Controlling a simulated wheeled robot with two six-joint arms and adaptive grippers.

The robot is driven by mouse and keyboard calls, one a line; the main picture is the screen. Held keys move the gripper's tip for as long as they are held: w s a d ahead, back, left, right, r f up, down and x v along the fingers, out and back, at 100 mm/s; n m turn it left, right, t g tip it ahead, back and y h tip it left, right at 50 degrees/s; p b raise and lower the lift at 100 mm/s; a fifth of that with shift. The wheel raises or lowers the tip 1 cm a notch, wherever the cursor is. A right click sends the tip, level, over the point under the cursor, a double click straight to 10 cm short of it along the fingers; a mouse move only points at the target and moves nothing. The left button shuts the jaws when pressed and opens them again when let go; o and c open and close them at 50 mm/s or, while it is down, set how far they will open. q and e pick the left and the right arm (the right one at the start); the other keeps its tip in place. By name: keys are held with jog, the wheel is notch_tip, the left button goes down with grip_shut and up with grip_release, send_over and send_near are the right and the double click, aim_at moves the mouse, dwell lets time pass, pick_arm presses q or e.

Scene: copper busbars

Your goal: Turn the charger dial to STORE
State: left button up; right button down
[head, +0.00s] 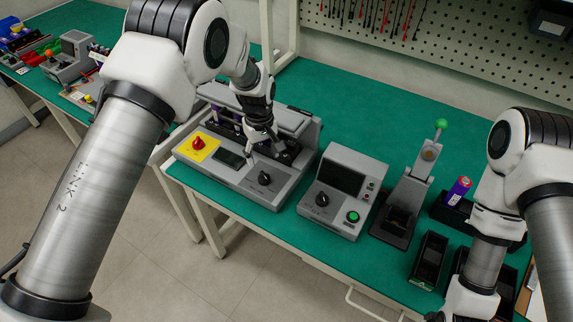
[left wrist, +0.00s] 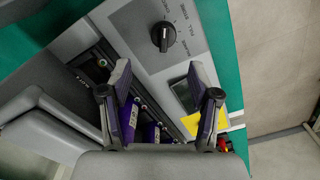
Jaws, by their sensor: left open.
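The charger (head: 225,187) is a grey unit at the left end of the green bench. Its black dial (head: 264,178) sits on the sloped front panel; it also shows in the left wrist view (left wrist: 163,37). My right gripper is out of sight.
A red emergency knob (head: 199,143) on a yellow plate and a dark screen (head: 230,159) are on the charger's panel. A grey tester (head: 343,190) with its own black knob stands to the right. Beside it are a green-handled press (head: 422,180) and black bins (head: 429,262).

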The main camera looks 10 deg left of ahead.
aim_at(263, 173)
pick_arm(q)
notch_tip(263, 173, down, 7)
jog(key=shift+s+a+p, duration=0.1)
jog(key=shift+s+p, duration=0.05)
jog(key=shift+p, duration=0.55)
jog(key=shift+f, duration=0.35)
jog(key=shift+r, duration=0.1)
jog(key=c, duration=1.1)
